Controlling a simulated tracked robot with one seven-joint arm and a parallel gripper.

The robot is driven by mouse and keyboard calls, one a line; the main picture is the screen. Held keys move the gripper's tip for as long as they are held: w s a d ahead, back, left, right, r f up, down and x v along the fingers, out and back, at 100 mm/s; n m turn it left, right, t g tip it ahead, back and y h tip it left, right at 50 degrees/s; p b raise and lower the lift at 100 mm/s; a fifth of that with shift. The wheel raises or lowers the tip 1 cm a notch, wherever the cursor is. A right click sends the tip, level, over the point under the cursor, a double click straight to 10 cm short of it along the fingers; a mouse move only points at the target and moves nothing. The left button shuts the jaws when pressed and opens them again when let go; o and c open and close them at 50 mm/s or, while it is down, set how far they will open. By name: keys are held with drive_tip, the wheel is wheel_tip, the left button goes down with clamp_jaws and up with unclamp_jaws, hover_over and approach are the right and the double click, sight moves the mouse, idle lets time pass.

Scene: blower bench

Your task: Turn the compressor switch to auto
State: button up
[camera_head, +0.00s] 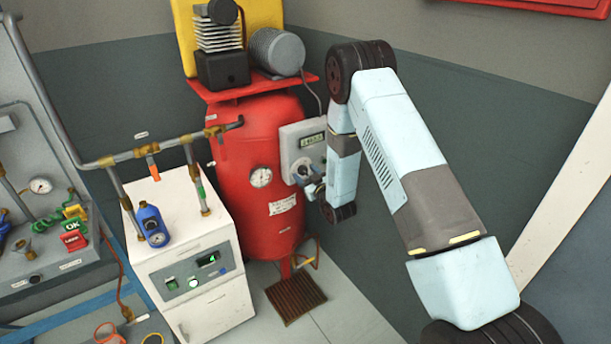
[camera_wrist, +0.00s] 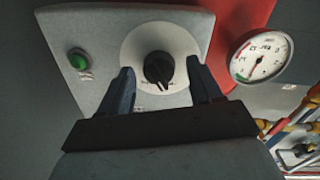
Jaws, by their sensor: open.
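The compressor switch (camera_wrist: 158,68) is a black round knob with a pointer on a pale round dial plate. It sits on a grey control box (camera_wrist: 92,30), which also shows in the head view (camera_head: 291,137) on the front of the red compressor tank (camera_head: 240,165). In the wrist view my gripper (camera_wrist: 160,84) is open, with one finger to the left of the knob and one to the right. The fingers look apart from the knob; their depth is hard to tell. The knob's pointer faces down toward the gripper. The dial labels are too small to read.
A green button (camera_wrist: 79,60) is left of the dial. A pressure gauge (camera_wrist: 261,56) is right of the box. In the head view a white cabinet (camera_head: 185,215) with pipes stands left of the tank. A dark grating (camera_head: 295,297) lies on the floor.

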drive_tip(key=shift+c, duration=0.4)
drive_tip(key=c, duration=0.9)
drive_tip(key=shift+a, duration=0.25)
drive_tip(key=shift+c, duration=0.3)
drive_tip(key=shift+d, duration=0.15)
drive_tip(key=m, duration=0.5)
drive_tip(key=shift+d+g, duration=0.1)
drive_tip(key=shift+g, duration=0.2)
drive_tip(key=m, duration=0.6)
drive_tip(key=shift+w, duration=0.1)
drive_tip(key=shift+m, duration=0.4)
